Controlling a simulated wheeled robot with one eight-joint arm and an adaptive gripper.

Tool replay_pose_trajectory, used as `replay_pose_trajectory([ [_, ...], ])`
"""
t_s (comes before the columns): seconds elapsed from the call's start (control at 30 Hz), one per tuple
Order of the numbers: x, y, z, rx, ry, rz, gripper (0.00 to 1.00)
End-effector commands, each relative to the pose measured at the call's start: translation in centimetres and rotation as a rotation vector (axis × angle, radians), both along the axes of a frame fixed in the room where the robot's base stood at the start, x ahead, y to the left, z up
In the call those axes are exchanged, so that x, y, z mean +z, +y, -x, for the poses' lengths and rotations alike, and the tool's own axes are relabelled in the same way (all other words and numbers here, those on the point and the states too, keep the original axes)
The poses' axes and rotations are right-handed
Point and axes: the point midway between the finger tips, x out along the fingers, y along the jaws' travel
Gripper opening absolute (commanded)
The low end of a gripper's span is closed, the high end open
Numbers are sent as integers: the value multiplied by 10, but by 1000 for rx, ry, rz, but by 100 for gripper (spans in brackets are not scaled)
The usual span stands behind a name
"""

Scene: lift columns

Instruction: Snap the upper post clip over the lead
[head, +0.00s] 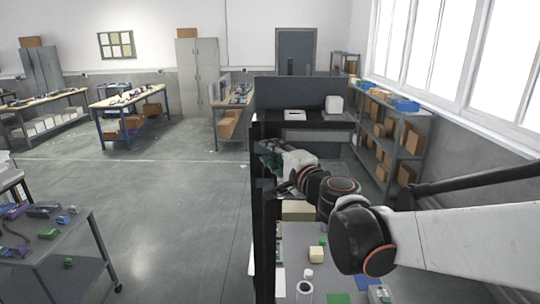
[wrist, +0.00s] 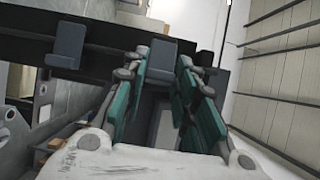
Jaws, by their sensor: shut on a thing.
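The tall black post (head: 263,225) stands upright in the head view and crosses the top of the wrist view as a dark bar (wrist: 105,27). My gripper (wrist: 163,60) is at the post, its teal-padded fingers on both sides of a grey clip (wrist: 158,53) and shut on it. A second grey clip (wrist: 65,45) sits on the post to the left, apart from my gripper. In the head view my gripper (head: 273,165) is beside the upper part of the post. I cannot make out the lead for certain, nor whether the held clip is closed.
A bench (head: 321,263) with a pale block (head: 316,254), a clear jar (head: 305,291) and coloured mats lies below my arm. Shelves with boxes (head: 393,125) stand at the right. A cart (head: 62,255) with small parts is at lower left. The floor between is open.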

Motion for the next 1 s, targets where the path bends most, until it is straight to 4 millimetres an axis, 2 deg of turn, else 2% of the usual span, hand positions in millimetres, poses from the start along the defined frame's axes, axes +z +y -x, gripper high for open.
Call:
replay_pose_trajectory([
  [0.47, 0, -2, -2, 50, 0, 0, 2],
  [0.5, 0, -2, -2, 50, 0, 0, 35],
  [0.57, 0, -2, -2, 50, 0, 0, 47],
  [1.0, 0, -6, 3, 48, 0, 0, 47],
])
